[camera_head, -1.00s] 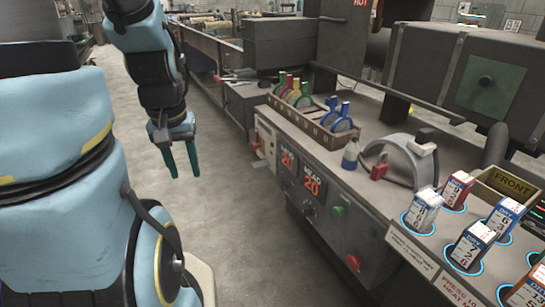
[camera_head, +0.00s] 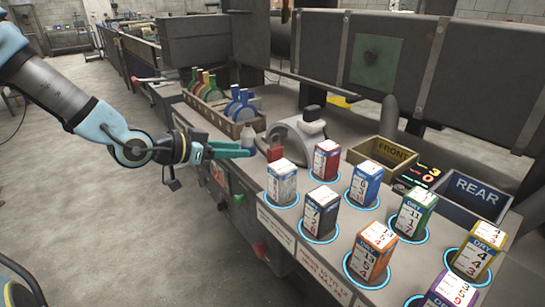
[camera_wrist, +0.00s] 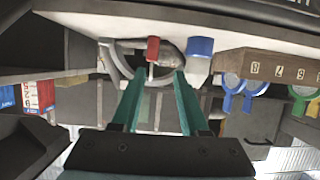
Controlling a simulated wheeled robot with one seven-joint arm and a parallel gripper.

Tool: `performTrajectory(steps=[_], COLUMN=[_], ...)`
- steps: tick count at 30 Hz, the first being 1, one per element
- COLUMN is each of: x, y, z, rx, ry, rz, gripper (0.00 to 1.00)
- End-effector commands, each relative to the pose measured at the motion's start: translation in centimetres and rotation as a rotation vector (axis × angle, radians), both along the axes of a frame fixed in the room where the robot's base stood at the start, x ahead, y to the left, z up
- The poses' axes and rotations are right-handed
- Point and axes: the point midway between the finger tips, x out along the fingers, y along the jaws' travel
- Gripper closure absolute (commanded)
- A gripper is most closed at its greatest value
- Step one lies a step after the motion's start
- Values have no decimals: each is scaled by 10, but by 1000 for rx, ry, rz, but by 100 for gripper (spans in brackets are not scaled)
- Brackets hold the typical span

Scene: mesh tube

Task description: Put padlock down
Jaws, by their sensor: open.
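The red padlock (camera_head: 275,153) sits at the near end of the grey metal arched clamp (camera_head: 298,132) on the bench. In the wrist view the padlock (camera_wrist: 152,48) shows just beyond my fingertips, roughly between them, in front of the clamp. My gripper (camera_head: 246,149) is stretched out level from the left, close to the padlock. Its two green fingers (camera_wrist: 159,78) are apart, with nothing seen held between them. Whether a finger touches the padlock cannot be told.
A blue-capped bottle (camera_head: 248,137) stands right beside my fingers. A rack with coloured round tags (camera_head: 215,98) is behind. Several labelled cartons (camera_head: 322,211) stand on blue-ringed spots to the right. Bins marked FRONT (camera_head: 383,153) and REAR (camera_head: 470,192) are farther right.

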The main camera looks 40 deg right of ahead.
Motion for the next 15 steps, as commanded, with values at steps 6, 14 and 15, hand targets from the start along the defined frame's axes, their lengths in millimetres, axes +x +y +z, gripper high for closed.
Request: performTrajectory(steps=[6,14,15], x=[-11,-13,-13], y=[-25,-60,-62], z=[14,3,2], rx=[-94,-89,-89], ry=[-11,-10,-10], rz=[-46,-43,-43], gripper=[56,56,56])
